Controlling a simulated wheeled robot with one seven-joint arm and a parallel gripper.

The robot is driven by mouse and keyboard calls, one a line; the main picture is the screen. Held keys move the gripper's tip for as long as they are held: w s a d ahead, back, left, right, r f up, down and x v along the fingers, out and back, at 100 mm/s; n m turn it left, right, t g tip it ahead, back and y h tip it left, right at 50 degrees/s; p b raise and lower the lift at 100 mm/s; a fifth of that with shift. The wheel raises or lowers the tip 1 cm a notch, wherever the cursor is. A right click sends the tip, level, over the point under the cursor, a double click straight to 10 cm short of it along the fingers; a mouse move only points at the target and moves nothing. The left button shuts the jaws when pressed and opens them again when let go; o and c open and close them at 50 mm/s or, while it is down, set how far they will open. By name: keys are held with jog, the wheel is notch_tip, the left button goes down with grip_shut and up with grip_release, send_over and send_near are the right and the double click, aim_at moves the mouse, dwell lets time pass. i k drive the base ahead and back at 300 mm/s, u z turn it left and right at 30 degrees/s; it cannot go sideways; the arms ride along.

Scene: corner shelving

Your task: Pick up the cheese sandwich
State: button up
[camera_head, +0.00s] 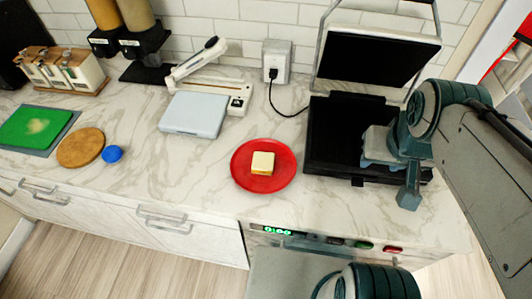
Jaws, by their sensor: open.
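The cheese sandwich (262,163) is a small, pale yellow square stack with a darker lower edge. It lies near the middle of a red plate (247,180) on the marble counter. My gripper (386,181) is to the right of the plate, over the front right part of the open black grill press (333,138). The gripper is open and apart from the sandwich. Whether anything lies between its fingers is hard to see.
A light blue box (193,115) and a white sealer-like device (240,92) stand behind left. A cord runs from the wall outlet (277,62). Counter left of the plate is clear.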

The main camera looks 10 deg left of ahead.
aim_at(263, 163)
jog(key=k, duration=0.5)
jog(key=z, duration=2.7)
jog(key=k, duration=1.5)
jog(key=u, duration=2.1)
jog(key=i, duration=0.5)
